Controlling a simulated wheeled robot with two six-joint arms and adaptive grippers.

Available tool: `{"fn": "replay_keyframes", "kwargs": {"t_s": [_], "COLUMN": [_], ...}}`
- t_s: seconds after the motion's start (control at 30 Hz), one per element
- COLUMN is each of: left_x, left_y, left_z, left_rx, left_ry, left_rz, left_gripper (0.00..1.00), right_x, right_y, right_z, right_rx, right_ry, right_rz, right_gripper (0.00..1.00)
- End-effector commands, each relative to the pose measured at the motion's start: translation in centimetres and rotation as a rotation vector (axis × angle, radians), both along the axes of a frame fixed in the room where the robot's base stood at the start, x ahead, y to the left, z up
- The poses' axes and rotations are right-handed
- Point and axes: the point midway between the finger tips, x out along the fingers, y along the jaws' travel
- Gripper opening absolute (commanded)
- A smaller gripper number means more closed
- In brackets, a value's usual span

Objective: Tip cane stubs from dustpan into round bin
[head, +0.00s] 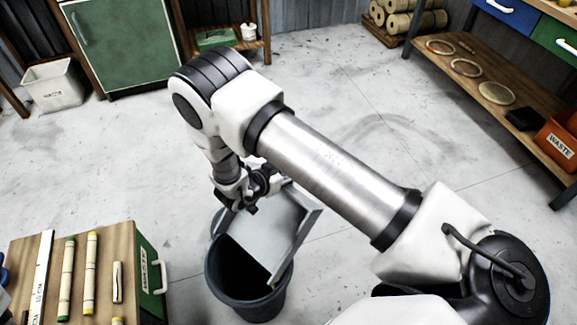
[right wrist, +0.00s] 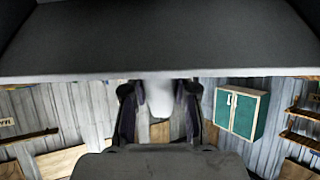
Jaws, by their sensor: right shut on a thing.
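The grey dustpan (head: 268,232) is tilted steeply over the dark round bin (head: 222,280), with its lower edge at the bin's mouth. My right gripper (head: 250,200) is shut on the dustpan's handle, above and behind the pan. In the right wrist view the pale handle (right wrist: 160,98) sits between the fingers, and the dark pan (right wrist: 160,40) fills the top. No cane stubs show on the visible part of the pan. The bin's inside is dark, so its contents cannot be told. My left gripper is not in view.
A wooden bench (head: 110,245) at lower left holds a ruler (head: 42,275) and several cane pieces (head: 91,270). A white bin (head: 52,87) stands at the far left. A shelf (head: 465,75) with rings and an orange waste box (head: 560,140) is at right. Floor around the bin is clear.

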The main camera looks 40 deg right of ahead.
Motion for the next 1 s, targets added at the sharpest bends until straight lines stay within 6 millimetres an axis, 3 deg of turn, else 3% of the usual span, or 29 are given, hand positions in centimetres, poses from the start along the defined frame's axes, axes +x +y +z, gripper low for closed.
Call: {"fn": "replay_keyframes", "kwargs": {"t_s": [0.17,0.27,0.4,1.0], "left_x": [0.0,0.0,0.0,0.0], "left_y": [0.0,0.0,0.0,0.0], "left_z": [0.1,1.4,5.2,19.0], "left_rx": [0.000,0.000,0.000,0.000], "left_ry": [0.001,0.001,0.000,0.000], "left_rz": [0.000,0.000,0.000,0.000], "left_gripper": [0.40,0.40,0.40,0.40], "right_x": [0.0,0.0,0.0,0.0], "right_y": [0.0,-0.1,-0.1,-0.1], "right_z": [0.1,1.1,3.4,10.4], "right_rx": [0.000,0.022,0.120,0.631], "right_ry": [0.000,0.004,0.028,0.155], "right_rz": [0.000,-0.001,-0.002,-0.005], "right_gripper": [0.00,0.00,0.00,0.00]}}
